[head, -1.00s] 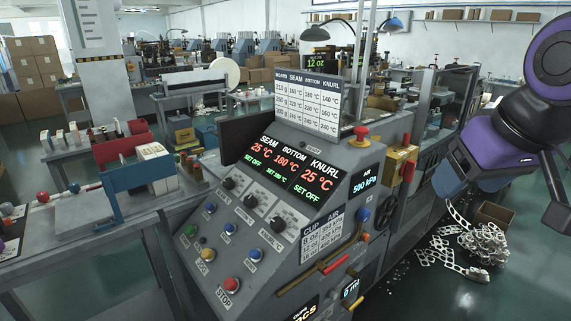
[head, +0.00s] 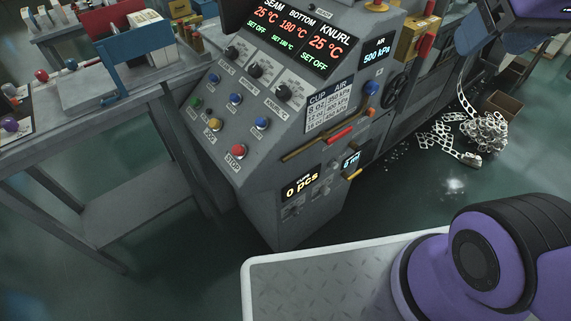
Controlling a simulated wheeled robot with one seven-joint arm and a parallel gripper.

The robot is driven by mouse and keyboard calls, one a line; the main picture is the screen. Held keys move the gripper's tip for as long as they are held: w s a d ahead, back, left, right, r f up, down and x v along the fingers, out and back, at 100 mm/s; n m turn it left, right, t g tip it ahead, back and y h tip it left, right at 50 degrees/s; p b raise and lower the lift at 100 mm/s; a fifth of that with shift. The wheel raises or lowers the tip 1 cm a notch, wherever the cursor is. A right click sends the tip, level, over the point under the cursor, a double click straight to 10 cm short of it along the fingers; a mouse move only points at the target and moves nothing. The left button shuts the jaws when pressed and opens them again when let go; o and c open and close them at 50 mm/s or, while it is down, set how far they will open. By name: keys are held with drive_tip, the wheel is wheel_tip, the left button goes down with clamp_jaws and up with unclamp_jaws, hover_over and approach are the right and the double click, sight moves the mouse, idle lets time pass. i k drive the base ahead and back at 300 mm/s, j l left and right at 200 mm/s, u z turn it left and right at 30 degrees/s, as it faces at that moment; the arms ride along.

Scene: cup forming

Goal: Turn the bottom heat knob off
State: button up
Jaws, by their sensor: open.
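The bottom heat knob (head: 257,71) is the middle one of three black knobs on the sloping grey panel. The seam knob (head: 227,55) is up and left of it, and the knurl knob (head: 284,92) is down and right. The heat display (head: 296,32) above reads 25 °C for seam, 180 °C for bottom and 25 °C for knurl. Seam and knurl show SET OFF; bottom shows SET 180 °C. The exact pointer direction of the bottom knob is too small to tell. Parts of my arm show at right, but my gripper's fingers are not in view, and nothing touches the knobs.
Blue buttons (head: 235,98), a yellow button (head: 216,125) and a red stop button (head: 238,151) lie below the knobs. A metal bench (head: 80,105) stands at left. A rail (head: 330,133) and a handwheel (head: 396,90) are at right. Scrap strips (head: 484,133) lie on the floor.

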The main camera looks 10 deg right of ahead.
sight(255, 70)
drive_tip(key=i+j+u, duration=0.45)
drive_tip(key=i+u, duration=0.15)
drive_tip(key=i, duration=0.2)
